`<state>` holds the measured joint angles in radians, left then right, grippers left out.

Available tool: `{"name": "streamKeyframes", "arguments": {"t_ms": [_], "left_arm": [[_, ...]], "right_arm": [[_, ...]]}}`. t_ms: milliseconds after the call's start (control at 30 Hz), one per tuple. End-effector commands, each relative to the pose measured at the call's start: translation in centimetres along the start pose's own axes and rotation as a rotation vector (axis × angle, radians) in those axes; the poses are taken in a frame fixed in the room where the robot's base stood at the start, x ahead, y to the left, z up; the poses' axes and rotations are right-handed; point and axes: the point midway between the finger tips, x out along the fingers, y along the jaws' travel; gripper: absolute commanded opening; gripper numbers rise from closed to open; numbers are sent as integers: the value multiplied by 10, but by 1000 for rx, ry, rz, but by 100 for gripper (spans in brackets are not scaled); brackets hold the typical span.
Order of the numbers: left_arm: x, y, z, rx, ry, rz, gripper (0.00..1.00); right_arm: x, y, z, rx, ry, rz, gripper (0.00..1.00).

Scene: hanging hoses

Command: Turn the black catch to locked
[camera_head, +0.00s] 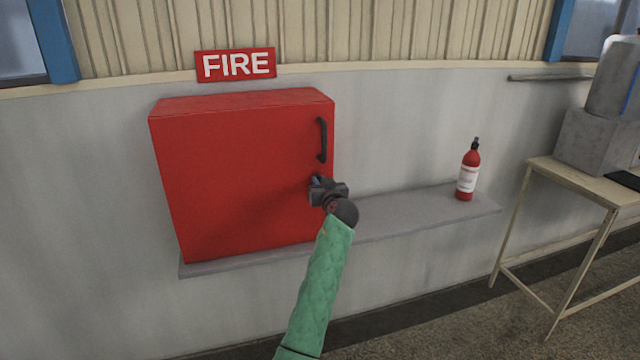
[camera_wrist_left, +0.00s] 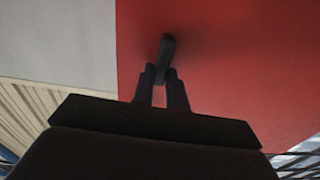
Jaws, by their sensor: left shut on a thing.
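The red cabinet (camera_head: 235,180) stands on a grey ledge against the wall, its door shut, with a black bar handle (camera_head: 322,140) near the door's right edge. The black catch (camera_wrist_left: 166,52) is on the red door below that handle. In the left wrist view it stands slightly tilted. My left gripper (camera_wrist_left: 163,78) is shut on the catch, with a finger on either side of its lower part. In the head view my left gripper (camera_head: 316,184) covers most of the catch. My right gripper is not in view.
A red fire extinguisher (camera_head: 468,172) stands on the grey ledge (camera_head: 420,211) to the right of the cabinet. A FIRE sign (camera_head: 235,65) is on the wall above. A wooden table (camera_head: 575,185) with grey blocks stands at the far right. The space before the cabinet's left side is clear.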

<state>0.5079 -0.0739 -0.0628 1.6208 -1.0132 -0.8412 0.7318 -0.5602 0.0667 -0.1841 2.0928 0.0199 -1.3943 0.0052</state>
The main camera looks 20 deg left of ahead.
Motion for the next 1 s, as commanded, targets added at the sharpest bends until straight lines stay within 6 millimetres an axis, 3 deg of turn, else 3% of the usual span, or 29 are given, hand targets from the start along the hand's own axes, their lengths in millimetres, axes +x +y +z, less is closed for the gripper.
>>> {"name": "streamKeyframes", "arguments": {"t_ms": [567,767,1000], "left_arm": [[0,7,1,455,0,1,0],[0,9,1,645,1,0,0],[0,12,2,874,2,1,0]], "right_arm": [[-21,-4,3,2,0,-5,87],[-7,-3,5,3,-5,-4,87],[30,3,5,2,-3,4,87]]}}
